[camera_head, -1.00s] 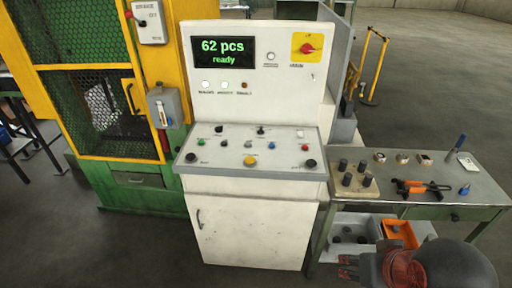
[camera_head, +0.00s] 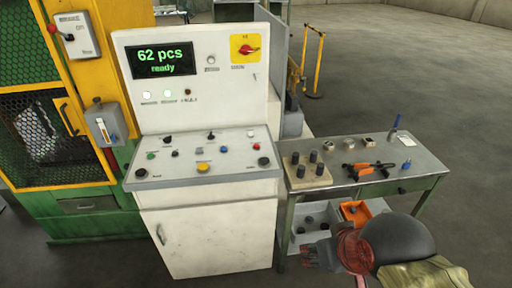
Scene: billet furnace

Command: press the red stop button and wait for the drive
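The white control console (camera_head: 205,235) stands left of centre, with a sloped panel of small buttons and knobs. A small red button (camera_head: 256,146) is near the panel's right side. A red rotary handle on a yellow plate (camera_head: 242,57) is on the upright face. The display (camera_head: 161,60) reads "62 pcs ready". My gripper (camera_head: 306,256) is low in the picture, right of the console and in front of the workbench, apart from the buttons. Its fingers are small and dark, so their opening cannot be told. The button labels are too small to read.
A workbench (camera_head: 425,167) with tools and a block of dark pegs (camera_head: 306,172) stands right of the console. An orange bin (camera_head: 356,212) is on its lower shelf. A yellow and green caged machine (camera_head: 85,185) stands left. Open floor lies behind the bench.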

